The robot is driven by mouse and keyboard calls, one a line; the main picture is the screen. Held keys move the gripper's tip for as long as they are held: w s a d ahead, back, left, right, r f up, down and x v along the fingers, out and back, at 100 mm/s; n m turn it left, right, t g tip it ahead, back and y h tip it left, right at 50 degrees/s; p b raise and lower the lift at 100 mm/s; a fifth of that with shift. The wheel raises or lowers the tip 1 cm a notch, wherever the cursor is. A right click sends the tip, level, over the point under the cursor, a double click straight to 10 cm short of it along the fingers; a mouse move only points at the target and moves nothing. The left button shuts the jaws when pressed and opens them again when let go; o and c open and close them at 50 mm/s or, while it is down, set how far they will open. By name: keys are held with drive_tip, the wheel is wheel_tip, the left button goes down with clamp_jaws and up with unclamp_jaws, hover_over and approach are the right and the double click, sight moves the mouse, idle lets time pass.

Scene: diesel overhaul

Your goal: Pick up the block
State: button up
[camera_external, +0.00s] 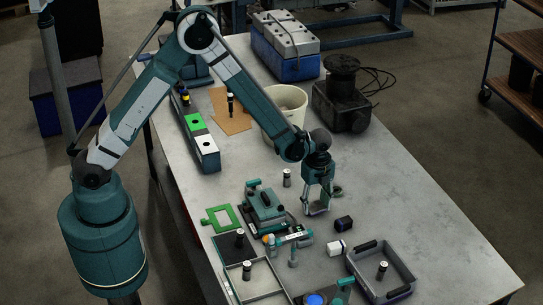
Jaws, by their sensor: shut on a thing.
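My gripper (318,210) points down over the middle right of the table, with its fingertips low near the tabletop. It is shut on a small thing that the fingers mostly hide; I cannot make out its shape. A small dark block (343,223) lies on the table just right of and in front of the fingertips, apart from them. A teal device with a handle (265,203) stands to the left of the gripper. I cannot tell which thing the task calls the block.
A grey tray (405,275) and a white-ended cylinder (336,248) are in front. A small upright cylinder (287,178) stands left of the gripper. A cream bucket (286,107) and dark machine (342,100) stand behind. The table's right side is clear.

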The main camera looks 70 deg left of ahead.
sight(315, 206)
wheel_tip(315, 206, up, 10)
drive_tip(key=shift+f+b, duration=0.2)
drive_tip(key=shift+b, duration=0.25)
idle(1.2)
